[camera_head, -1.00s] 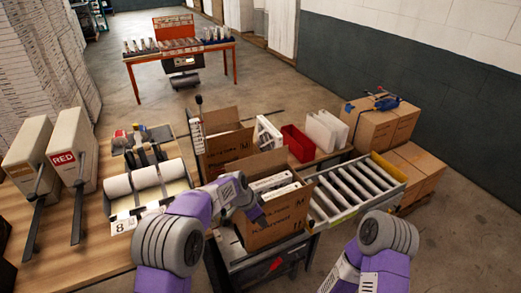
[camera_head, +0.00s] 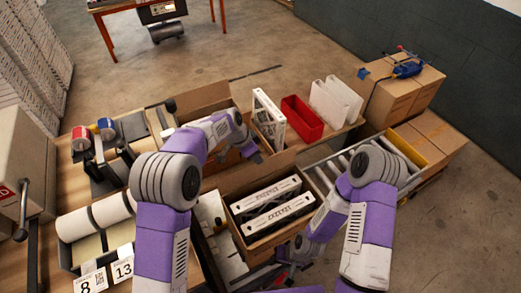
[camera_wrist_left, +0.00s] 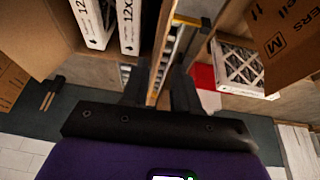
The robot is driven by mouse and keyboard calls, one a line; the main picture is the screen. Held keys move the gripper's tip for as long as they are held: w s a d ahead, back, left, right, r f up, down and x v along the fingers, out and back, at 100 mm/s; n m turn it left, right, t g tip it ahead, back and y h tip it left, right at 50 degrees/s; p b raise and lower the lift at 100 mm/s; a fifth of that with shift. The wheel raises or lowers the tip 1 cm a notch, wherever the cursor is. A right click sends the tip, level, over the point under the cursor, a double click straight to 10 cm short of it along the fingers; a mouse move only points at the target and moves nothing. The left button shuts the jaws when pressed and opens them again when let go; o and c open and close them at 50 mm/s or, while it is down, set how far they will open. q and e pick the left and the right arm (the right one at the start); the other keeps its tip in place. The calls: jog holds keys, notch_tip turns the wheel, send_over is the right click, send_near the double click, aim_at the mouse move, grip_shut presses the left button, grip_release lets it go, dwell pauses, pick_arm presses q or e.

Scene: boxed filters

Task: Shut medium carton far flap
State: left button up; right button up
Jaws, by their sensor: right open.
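The medium carton (camera_head: 261,244) stands open in the head view with two white filters (camera_head: 272,205) inside. Its far flap (camera_head: 247,174) stands raised at the far side. My left gripper (camera_head: 254,157) is above and behind this flap's edge. In the left wrist view, the open fingers (camera_wrist_left: 158,90) straddle the flap's thin edge (camera_wrist_left: 161,55), with gaps on both sides; contact cannot be told. The carton's filters (camera_wrist_left: 112,22) show to the left there. My right gripper (camera_head: 297,252) is low beside the carton's near right side, open, partly hidden by my arm.
A second open carton (camera_head: 203,101) stands behind, partly covered by my left arm. A roller conveyor (camera_head: 323,172) runs at the right. Rolls (camera_head: 110,210) lie left.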

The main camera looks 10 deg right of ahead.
aim_at(262, 172)
pick_arm(q)
jog(key=x, duration=0.7)
jog(key=shift+f, duration=0.25)
grip_shut()
dwell(1.1)
